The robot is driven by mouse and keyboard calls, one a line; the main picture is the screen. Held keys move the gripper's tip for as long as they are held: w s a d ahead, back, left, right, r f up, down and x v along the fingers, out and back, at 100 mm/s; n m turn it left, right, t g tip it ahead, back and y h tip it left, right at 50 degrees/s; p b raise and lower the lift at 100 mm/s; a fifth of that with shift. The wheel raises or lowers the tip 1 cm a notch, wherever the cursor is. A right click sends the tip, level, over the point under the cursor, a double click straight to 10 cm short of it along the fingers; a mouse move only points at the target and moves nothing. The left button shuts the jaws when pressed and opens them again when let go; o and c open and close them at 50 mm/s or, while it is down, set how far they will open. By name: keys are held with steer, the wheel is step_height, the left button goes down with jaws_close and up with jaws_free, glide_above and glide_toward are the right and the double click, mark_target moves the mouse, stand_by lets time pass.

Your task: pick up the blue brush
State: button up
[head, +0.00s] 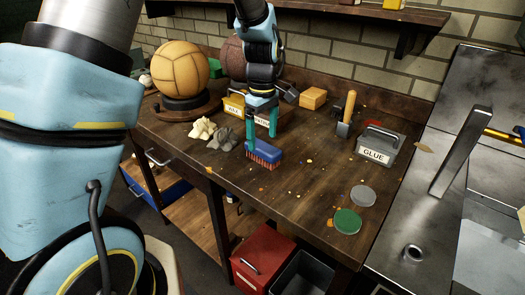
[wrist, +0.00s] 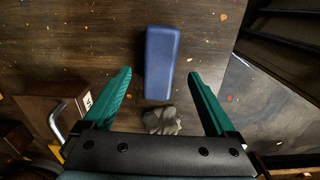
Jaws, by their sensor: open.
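The blue brush (head: 262,152) lies on the wooden workbench, its blue back up and reddish bristles at its lower edge. In the wrist view the blue brush (wrist: 162,62) lies lengthwise, ahead of and between the two green fingers. My gripper (head: 262,138) is open and empty, with its fingers pointing down just above the brush in the head view. In the wrist view my gripper (wrist: 158,78) has its fingers spread wide on either side of the brush's line. I cannot tell the exact height gap.
A grey crumpled lump (head: 227,139) lies close left of the brush; it also shows in the wrist view (wrist: 161,120). A labelled box (head: 236,106) stands behind. The glue box (head: 376,148) and green disc (head: 347,221) are to the right. The bench front is mostly clear.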

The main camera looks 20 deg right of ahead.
mark_target(263, 146)
steer(key=shift+f+p, duration=0.7)
steer(key=shift+f, duration=1.55)
jaws_close()
